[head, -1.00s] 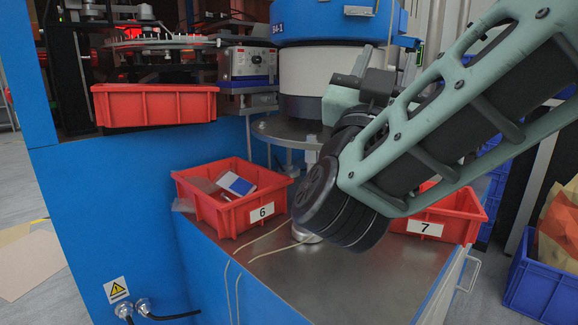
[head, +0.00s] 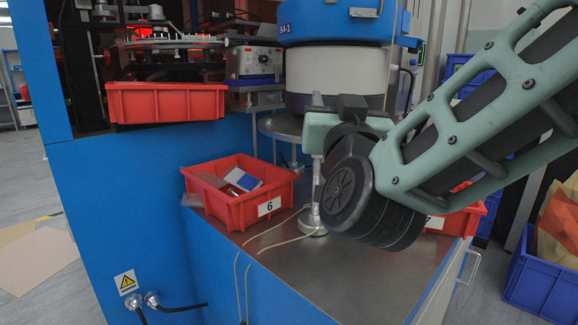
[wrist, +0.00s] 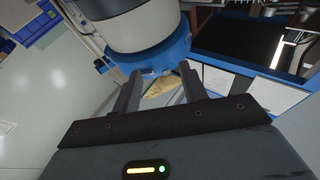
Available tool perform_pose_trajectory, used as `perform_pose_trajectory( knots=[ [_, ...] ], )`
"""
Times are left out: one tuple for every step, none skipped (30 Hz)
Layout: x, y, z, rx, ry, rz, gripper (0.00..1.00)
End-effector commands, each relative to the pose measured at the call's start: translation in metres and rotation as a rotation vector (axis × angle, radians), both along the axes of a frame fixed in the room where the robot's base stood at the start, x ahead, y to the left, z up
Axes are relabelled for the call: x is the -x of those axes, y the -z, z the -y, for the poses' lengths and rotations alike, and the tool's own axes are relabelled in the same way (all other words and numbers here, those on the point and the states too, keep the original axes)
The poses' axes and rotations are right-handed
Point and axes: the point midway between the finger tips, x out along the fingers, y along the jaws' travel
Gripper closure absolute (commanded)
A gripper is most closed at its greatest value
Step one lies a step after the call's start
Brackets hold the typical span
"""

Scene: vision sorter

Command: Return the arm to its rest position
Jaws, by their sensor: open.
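My gripper (wrist: 160,90) shows in the wrist view with its two dark fingers apart and nothing between them. Beyond the fingertips are the blue rim and pale body of the round feeder drum (wrist: 145,30). In the head view my arm comes in from the right, bent at a dark round joint above the metal table top. The gripper's fingers cannot be made out in the head view.
Red bin 6 (head: 230,213) holds a few small boxes on the table (head: 290,255). Another red bin (head: 463,219) is partly behind my arm. A red bin (head: 165,104) hangs left; a blue crate (head: 545,285) stands lower right. The blue-topped drum (head: 335,75) is close behind the arm.

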Motion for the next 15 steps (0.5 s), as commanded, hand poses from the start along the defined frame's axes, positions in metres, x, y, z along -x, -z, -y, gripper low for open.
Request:
perform_pose_trajectory(
  knots=[
    [-0.001,0.011,-0.008,0.009,-0.057,-0.059,0.57],
    [-0.001,0.019,-0.013,0.017,-0.097,-0.1,0.57],
    [0.001,0.031,-0.021,0.03,-0.154,-0.163,0.57],
    [0.003,0.041,-0.028,0.041,-0.199,-0.213,0.57],
    [0.006,0.052,-0.034,0.054,-0.243,-0.268,0.57],
    [0.011,0.067,-0.041,0.073,-0.298,-0.341,0.57],
    [0.017,0.078,-0.046,0.088,-0.339,-0.397,0.57],
    [0.023,0.09,-0.051,0.106,-0.377,-0.454,0.57],
    [0.032,0.105,-0.054,0.129,-0.424,-0.532,0.57],
    [0.041,0.117,-0.057,0.149,-0.457,-0.59,0.57],
    [0.049,0.129,-0.058,0.169,-0.487,-0.65,0.57],
    [0.062,0.145,-0.059,0.199,-0.523,-0.731,0.57],
    [0.072,0.155,-0.058,0.222,-0.549,-0.791,0.57],
    [0.082,0.167,-0.056,0.245,-0.57,-0.852,0.57],
    [0.097,0.182,-0.052,0.28,-0.595,-0.936,0.57]
  ],
)
